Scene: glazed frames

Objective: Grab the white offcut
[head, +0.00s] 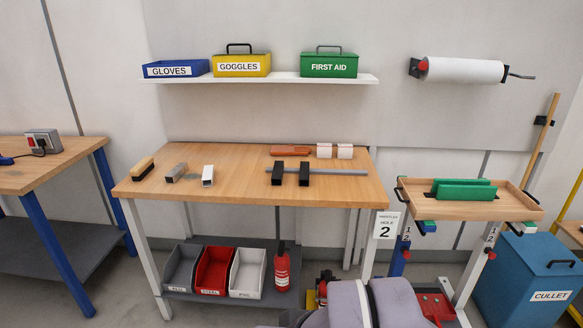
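A short white piece of profile, the white offcut (208,176), lies on the left half of the wooden workbench top (240,190), near its front edge. Its near end looks dark and hollow. A grey offcut (177,172) lies just to its left, apart from it. Grey and purple rounded parts of my own body show at the bottom middle, below the bench. My gripper is not in view, and nothing covers the white offcut.
A brush (142,169) lies at the bench's left end. Two black blocks (278,173) sit with a grey bar (340,172) on the right. Two white blocks (324,150) and an orange tool (290,151) lie behind. Bench space right of the white offcut is clear.

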